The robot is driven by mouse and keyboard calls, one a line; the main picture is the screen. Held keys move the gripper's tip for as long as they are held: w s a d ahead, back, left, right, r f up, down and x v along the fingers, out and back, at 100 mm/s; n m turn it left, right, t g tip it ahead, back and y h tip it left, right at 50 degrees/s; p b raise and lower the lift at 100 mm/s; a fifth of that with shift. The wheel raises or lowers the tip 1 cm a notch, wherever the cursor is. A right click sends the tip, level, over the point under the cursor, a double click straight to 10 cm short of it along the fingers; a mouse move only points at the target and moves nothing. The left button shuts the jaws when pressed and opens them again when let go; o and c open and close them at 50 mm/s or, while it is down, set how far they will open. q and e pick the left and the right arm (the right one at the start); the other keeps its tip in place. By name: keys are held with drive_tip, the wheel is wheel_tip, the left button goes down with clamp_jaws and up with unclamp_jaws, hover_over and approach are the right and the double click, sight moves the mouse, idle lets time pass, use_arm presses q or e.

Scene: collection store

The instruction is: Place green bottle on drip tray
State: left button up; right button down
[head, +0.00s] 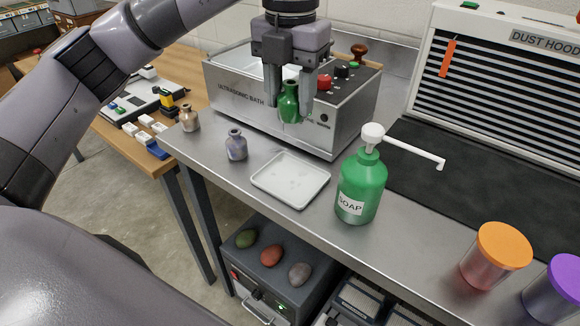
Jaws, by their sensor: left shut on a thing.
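My left gripper (289,100) is shut on the small green bottle (288,104), with a finger on each side of it. The bottle is upright and shows in front of the ultrasonic bath (240,107), apparently above the metal counter. The white drip tray (291,181) lies flat on the counter, lower in the picture than the bottle, and looks empty with a few wet spots. My right gripper is not in the picture.
A green soap bottle with a white pump (362,185) stands right of the tray. A grey-purple bottle (236,146) and a tan bottle (189,119) stand to its left. Orange-lidded (495,256) and purple-lidded (556,290) jars stand at the right. A dust hood (505,80) is behind.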

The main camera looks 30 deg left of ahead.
use_arm(q)
wheel_tip(320, 180, down, 8)
drive_tip(key=shift+f, duration=0.25)
wheel_tip(320, 180, down, 5)
drive_tip(key=shift+r, duration=0.1)
drive_tip(key=o, duration=0.8)
drive_tip(key=shift+f+b, duration=0.2)
drive_tip(key=shift+b, duration=0.15)
drive_tip(key=o, duration=0.4)
drive_tip(key=shift+o, duration=0.2)
drive_tip(key=shift+r, duration=0.15)
